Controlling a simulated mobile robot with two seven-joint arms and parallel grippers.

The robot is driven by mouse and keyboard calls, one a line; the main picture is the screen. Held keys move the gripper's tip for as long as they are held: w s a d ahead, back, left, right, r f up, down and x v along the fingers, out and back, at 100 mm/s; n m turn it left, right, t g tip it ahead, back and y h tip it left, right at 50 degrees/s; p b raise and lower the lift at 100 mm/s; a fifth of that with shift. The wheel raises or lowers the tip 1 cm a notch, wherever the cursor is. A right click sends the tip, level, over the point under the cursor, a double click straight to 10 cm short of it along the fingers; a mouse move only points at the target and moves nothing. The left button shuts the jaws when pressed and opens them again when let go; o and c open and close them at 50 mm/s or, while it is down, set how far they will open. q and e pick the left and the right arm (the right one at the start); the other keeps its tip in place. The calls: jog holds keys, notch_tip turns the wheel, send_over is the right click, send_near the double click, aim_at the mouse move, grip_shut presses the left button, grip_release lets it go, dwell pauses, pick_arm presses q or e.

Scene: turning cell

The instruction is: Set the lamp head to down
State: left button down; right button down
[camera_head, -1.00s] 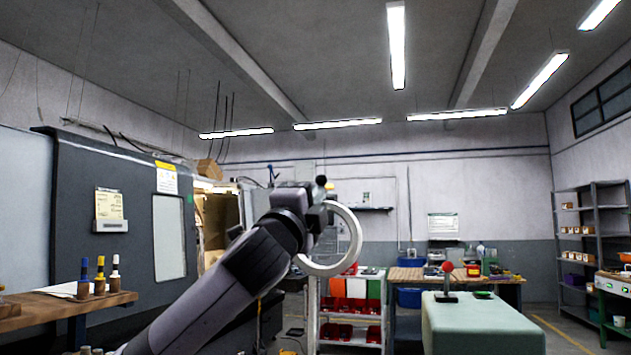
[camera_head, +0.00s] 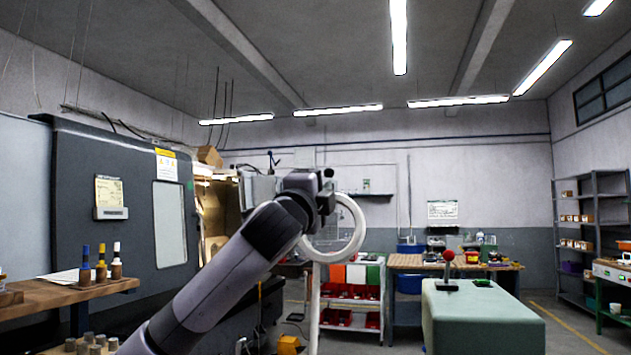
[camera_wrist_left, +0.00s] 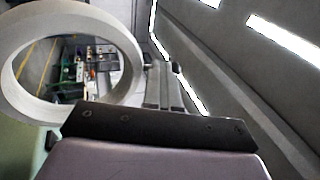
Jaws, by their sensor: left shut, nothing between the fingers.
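The lamp head is a pale ring (camera_head: 362,228) on a thin white post (camera_head: 314,305) in the middle of the head view. The ring stands roughly upright, with its open face towards me. In the wrist view the ring (camera_wrist_left: 125,50) fills the upper left. My left gripper (camera_head: 327,190) is at the ring's upper left edge in the head view, partly covering it. In the wrist view the left gripper (camera_wrist_left: 165,85) is shut and empty, just right of the ring. I cannot tell whether it touches the ring. My right gripper is not in view.
A dark machine (camera_head: 125,210) with an open bay stands at the left, with a wooden shelf (camera_head: 60,290) in front. A green-topped table (camera_head: 480,315) stands at the right, behind it a workbench (camera_head: 405,262). A cart with red bins (camera_head: 350,291) stands behind the ring.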

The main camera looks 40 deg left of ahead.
pick_arm(q)
jog(key=w+a+f+g, duration=0.1)
jog(key=w+a+f, duration=0.1)
jog(key=w, duration=0.4)
jog(key=w+a+f+g, duration=0.1)
jog(key=w+a+f, duration=0.2)
jog(key=w, duration=0.3)
jog(key=w+a+f+g+h, duration=0.1)
jog(key=w+a+f, duration=0.1)
jog(key=w+a, duration=0.3)
jog(key=shift+w+f, duration=0.3)
jog(key=shift+w, duration=0.6)
jog(key=shift+d, duration=0.1)
